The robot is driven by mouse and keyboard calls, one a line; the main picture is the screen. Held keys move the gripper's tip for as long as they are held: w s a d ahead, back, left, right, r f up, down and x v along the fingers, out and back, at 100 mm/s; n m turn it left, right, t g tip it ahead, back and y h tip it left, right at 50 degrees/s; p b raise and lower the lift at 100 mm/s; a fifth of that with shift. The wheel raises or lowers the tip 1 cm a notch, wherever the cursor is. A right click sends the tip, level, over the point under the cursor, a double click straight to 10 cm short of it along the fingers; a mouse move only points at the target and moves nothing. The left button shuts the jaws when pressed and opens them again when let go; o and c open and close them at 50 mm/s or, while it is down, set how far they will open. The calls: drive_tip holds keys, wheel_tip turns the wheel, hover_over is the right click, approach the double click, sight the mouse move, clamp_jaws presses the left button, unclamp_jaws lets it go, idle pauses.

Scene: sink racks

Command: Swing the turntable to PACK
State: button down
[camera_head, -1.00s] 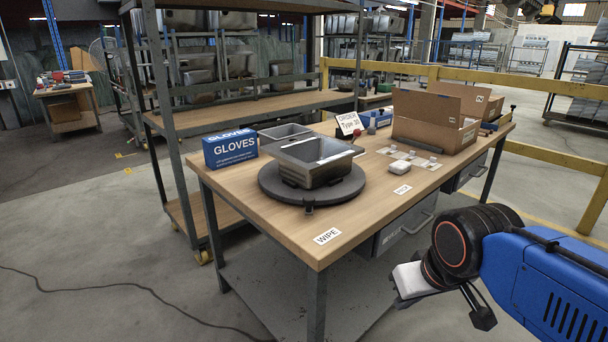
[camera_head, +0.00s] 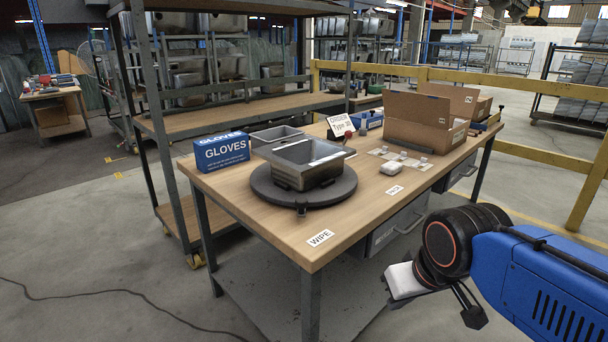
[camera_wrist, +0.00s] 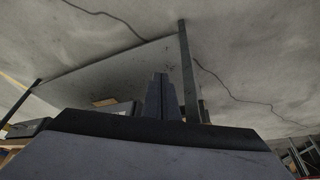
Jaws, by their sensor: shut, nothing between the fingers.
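The dark round turntable (camera_head: 335,196) lies on the wooden workbench. A grey metal sink basin (camera_head: 306,175) sits on it. A small dark peg (camera_head: 301,209) stands at the turntable's front rim, between the WIPE label (camera_head: 320,237) and the box of gloves. A second label (camera_head: 394,190) lies farther right on the bench; its word is too small to read surely. My gripper is at the lower right in the head view, off the bench's front side and apart from the turntable. In the wrist view its fingers (camera_wrist: 160,85) are together and empty, with the floor and the bench beyond.
A blue GLOVES box (camera_head: 222,152) and a grey tray (camera_head: 275,135) stand left of and behind the turntable. A white pad (camera_head: 392,167), an order card (camera_head: 340,125) and an open cardboard box (camera_head: 425,123) are to the right. A shelf rack (camera_head: 160,120) stands behind.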

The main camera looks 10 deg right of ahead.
drive_tip(key=c, duration=1.8)
unclamp_jaws()
drive_tip(key=shift+w+r, duration=0.15)
drive_tip(key=shift+r, duration=0.05)
drive_tip(key=o, duration=0.4)
drive_tip(key=w+a+r+n, duration=0.1)
drive_tip(key=w+r+n, duration=0.1)
drive_tip(key=w+r, duration=0.2)
drive_tip(key=w+a+r+n+g, duration=0.1)
drive_tip(key=w+a+r+n, duration=0.1)
drive_tip(key=w+r, duration=0.3)
drive_tip(key=w+a+r+n+g, duration=0.1)
drive_tip(key=w+r, duration=0.3)
drive_tip(key=r, duration=0.3)
drive_tip(key=shift+w+a+r+n, duration=0.2)
drive_tip(key=shift+w+a+n, duration=0.1)
drive_tip(key=shift+n, duration=0.1)
drive_tip(key=shift+c, duration=0.2)
wheel_tip(320, 180, up, 11)
drive_tip(key=n+g, duration=0.3)
drive_tip(key=n, duration=0.3)
hover_over(302, 199)
wheel_tip(302, 199, down, 18)
drive_tip(key=shift+s+r, duration=0.1)
drive_tip(key=shift+r, duration=0.15)
clamp_jaws()
